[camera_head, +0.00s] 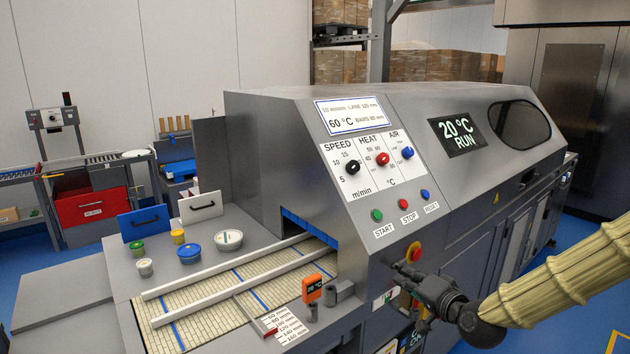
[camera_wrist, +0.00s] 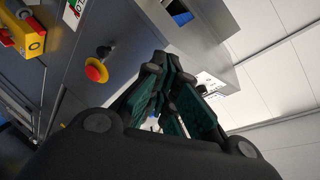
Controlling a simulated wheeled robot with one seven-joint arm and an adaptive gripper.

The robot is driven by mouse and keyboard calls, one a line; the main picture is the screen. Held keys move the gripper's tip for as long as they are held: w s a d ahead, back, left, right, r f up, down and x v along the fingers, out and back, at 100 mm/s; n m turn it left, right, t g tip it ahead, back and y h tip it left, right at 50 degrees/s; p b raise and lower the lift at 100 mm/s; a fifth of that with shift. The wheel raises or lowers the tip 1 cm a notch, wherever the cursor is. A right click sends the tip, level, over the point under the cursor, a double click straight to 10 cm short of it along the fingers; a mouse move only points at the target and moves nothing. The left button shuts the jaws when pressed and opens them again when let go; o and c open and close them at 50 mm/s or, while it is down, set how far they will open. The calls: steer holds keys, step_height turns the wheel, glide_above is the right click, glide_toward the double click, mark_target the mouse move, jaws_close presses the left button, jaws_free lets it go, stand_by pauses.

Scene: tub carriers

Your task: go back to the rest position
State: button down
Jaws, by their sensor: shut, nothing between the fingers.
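My gripper (camera_head: 412,278) is in front of the grey machine (camera_head: 270,185), at the lower right of the head view, just below the red and yellow stop button (camera_head: 415,252). My arm comes in from the right edge in a pale ribbed sleeve. In the wrist view my gripper's dark fingers (camera_wrist: 165,80) are together with nothing held between them. The red button (camera_wrist: 96,70) shows to the left of the fingers there. I cannot tell whether the gripper touches the machine's front.
A slatted conveyor (camera_head: 215,325) with two rails runs into the machine. Several small tubs, including a blue-lidded tub (camera_head: 189,253), stand on its side table. An orange reader (camera_head: 313,288) stands at the conveyor's near edge. Blue floor (camera_head: 560,335) lies open at right.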

steer(key=s+a+f+n+g+h+b, duration=0.1)
steer(key=s+f+g, duration=0.2)
steer(key=s+f, duration=0.55)
steer(key=s+a+f+n+g+h, duration=0.15)
steer(key=s+f, duration=0.25)
steer(key=f, duration=0.9)
steer(key=s+f+n+g+b, duration=0.1)
steer(key=s+f+g, duration=0.3)
steer(key=s+f, duration=0.45)
steer(key=s+d+f+n+g+h+b, duration=0.1)
steer(key=s+f+g, duration=0.1)
steer(key=s+f, duration=0.6)
steer(key=s+d+f+n+g+h, duration=0.1)
steer(key=s+f, duration=0.6)
steer(key=s, duration=0.8)
steer(key=n+g+h, duration=0.1)
steer(key=g, duration=0.1)
steer(key=shift+d+f+g+b, duration=0.35)
steer(key=shift+b, duration=0.05)
